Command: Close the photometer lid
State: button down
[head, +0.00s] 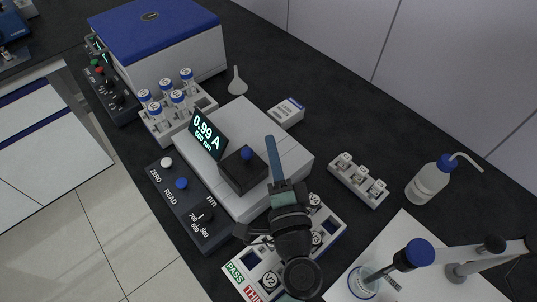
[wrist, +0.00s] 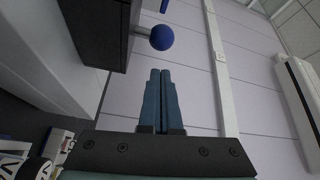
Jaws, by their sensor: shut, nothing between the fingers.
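The photometer (head: 290,160) is a white box with a lit display (head: 208,134) reading 0.99 A, 600 nm. A black block (head: 242,178) with a blue knob (head: 246,152) sits on it; how far its lid stands open is unclear. In the wrist view the dark block (wrist: 97,30) is at upper left, and the blue ball knob (wrist: 161,38) on a short pale stem shows beyond my fingertips. My gripper (head: 270,140) has its blue fingers together, just right of the block in the head view; they also show in the wrist view (wrist: 160,72). Nothing is held.
A control panel (head: 182,203) lies left of the photometer. A vial rack (head: 203,103) stands behind it, by a blue-lidded box (head: 150,25). A small white rack (head: 341,183) and wash bottle (head: 425,184) are to the right. A PASS tray (head: 327,222) lies under my arm.

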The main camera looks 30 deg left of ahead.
jog(key=b+v, duration=0.2)
jog(key=v, duration=0.7)
jog(key=shift+d+b, duration=0.35)
jog(key=shift+d, duration=0.35)
jog(key=w+d+r+n+t+h+p, duration=0.2)
jog(key=w+r+n, duration=0.25)
jog(key=r, duration=0.75)
jog(key=w+d+r+n+t+h+p, duration=0.1)
jog(key=w+r+n+t+p, duration=0.15)
jog(key=w+r, duration=0.6)
jog(key=s+d+r+t+h, duration=0.2)
jog(key=s+r+h, duration=0.1)
jog(key=r, duration=0.7)
jog(key=s+d+r+t+h+p, duration=0.1)
jog(key=s+d+r+t+h, duration=0.1)
jog(key=r, duration=0.9)
jog(key=s+d+r+t+h+p, duration=0.1)
jog(key=s+d+r+t+h, duration=0.2)
jog(key=r, duration=0.8)
jog(key=shift+s+n+t+h, duration=0.45)
jog(key=shift+s+t, duration=0.3)
jog(key=shift+s, duration=0.4)
jog(key=shift+r, duration=0.15)
